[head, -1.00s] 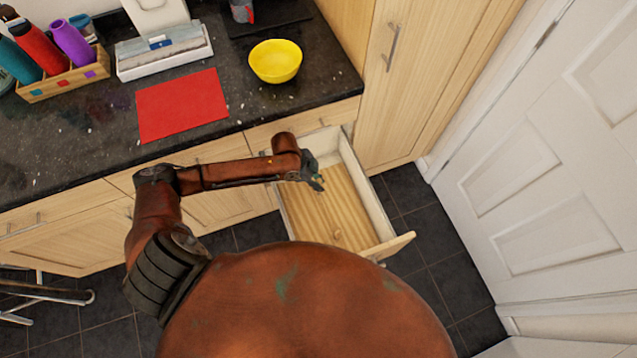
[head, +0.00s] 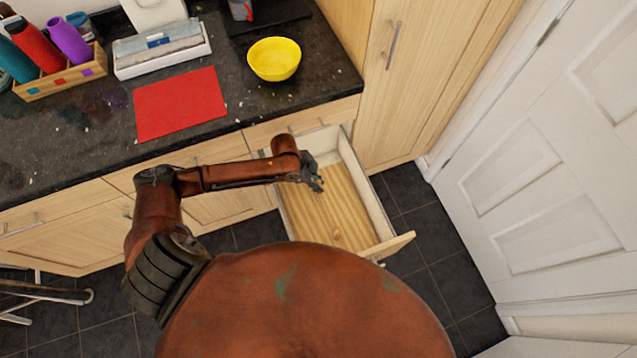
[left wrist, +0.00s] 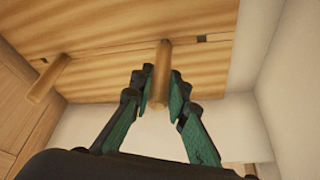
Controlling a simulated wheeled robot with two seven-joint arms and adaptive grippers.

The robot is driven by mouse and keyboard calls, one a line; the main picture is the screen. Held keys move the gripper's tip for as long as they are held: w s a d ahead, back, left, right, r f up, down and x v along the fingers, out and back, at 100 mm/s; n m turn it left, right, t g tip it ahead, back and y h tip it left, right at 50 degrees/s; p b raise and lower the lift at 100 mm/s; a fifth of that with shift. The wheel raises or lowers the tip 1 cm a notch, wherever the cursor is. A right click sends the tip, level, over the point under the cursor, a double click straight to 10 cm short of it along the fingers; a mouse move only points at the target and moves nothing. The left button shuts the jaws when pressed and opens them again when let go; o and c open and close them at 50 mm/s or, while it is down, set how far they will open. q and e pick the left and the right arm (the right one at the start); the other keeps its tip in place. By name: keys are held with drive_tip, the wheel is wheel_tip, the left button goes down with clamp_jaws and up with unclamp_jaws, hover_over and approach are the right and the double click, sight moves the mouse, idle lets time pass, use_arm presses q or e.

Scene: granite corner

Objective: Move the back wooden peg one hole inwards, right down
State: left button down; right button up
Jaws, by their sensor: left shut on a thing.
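The open drawer (head: 365,190) has a pale wooden board (head: 340,215) as its floor. My left gripper (head: 316,184) reaches down into the drawer's back part. In the left wrist view, my left gripper (left wrist: 161,90) is shut on a wooden peg (left wrist: 163,58), with a green-black finger on each side. The peg's far end meets the board (left wrist: 120,25); I cannot tell how deep it sits. A second wooden peg (left wrist: 48,78) stands to the left, apart from the fingers. A small dark hole (left wrist: 201,38) shows right of the held peg. My right gripper is out of view.
White drawer walls (left wrist: 285,80) stand close to the gripper. The dark counter (head: 90,130) above holds a red mat (head: 180,104), a yellow bowl (head: 273,59) and a bottle crate (head: 60,80). A tall cupboard (head: 430,70) stands right of the drawer.

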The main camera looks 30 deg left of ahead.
use_arm(q)
drive_tip(key=shift+f, duration=0.55)
drive_tip(key=c, duration=1.8)
unclamp_jaws()
